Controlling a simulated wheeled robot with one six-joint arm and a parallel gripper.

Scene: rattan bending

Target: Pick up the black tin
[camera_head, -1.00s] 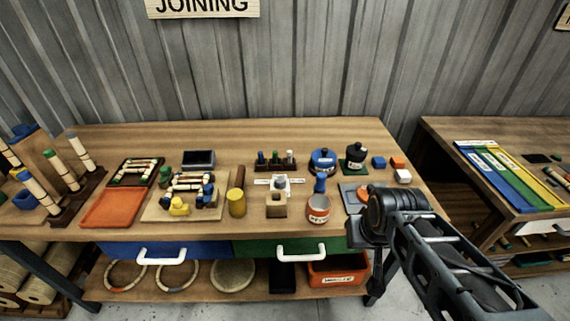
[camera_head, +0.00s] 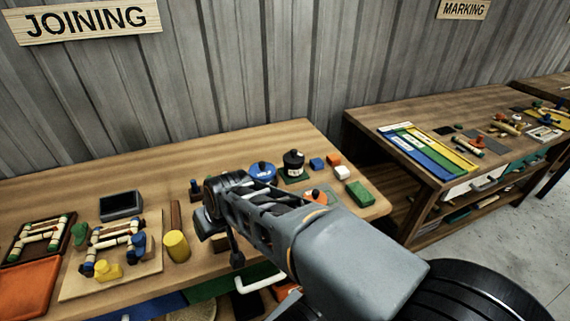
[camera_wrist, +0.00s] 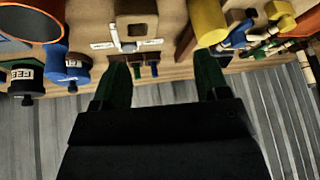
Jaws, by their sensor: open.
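The black tin (camera_head: 293,163) stands upright on a green mat near the back right of the joining bench, with a pale label on its front. In the wrist view, a black tin with a white label (camera_wrist: 27,76) shows upside down at the left. My gripper (camera_wrist: 163,78) is open and empty, its two fingers wide apart. It is away from the tin, to the tin's left in the head view, where my arm hides the jaws.
A blue tin (camera_head: 262,172) stands just left of the black tin. Another bench (camera_head: 400,184) is at right.

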